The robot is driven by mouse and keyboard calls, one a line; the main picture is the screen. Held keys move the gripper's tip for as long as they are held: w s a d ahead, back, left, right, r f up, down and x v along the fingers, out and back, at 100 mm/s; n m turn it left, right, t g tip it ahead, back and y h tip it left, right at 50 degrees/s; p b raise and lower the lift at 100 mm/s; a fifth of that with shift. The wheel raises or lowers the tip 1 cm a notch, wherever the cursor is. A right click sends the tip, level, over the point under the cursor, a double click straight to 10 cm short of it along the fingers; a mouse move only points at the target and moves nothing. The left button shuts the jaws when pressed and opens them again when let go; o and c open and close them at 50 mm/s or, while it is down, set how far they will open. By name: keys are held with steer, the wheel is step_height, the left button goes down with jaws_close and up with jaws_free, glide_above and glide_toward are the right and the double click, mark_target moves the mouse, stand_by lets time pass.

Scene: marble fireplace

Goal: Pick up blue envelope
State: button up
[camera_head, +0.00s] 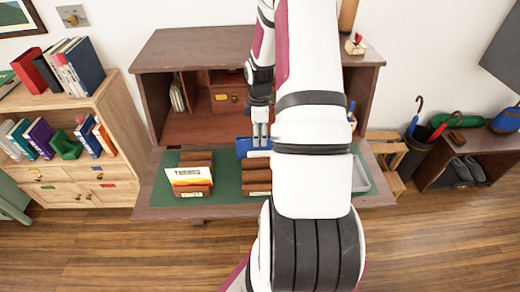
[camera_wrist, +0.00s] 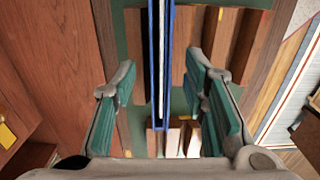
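The blue envelope (camera_head: 247,149) stands upright in a brown wooden rack (camera_head: 257,174) on the desk's green mat. My gripper (camera_head: 260,137) points down at it, and my arm hides part of the rack. In the wrist view, the blue envelope (camera_wrist: 161,60) shows edge-on as a thin blue and white strip. It runs between the two teal finger pads of my gripper (camera_wrist: 160,88), with a gap on each side. The gripper is open. How far down the fingers reach beside the envelope is hard to tell.
A second wooden rack (camera_head: 200,157) to the left holds yellow and white envelopes (camera_head: 189,180). The desk's brown cabinet (camera_head: 193,55) rises close behind. A clear tray (camera_head: 360,175) lies on the right of the mat. A bookshelf (camera_head: 106,112) stands at left.

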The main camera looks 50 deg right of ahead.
mark_target(259, 149)
steer(key=shift+f, duration=1.2)
jaws_close()
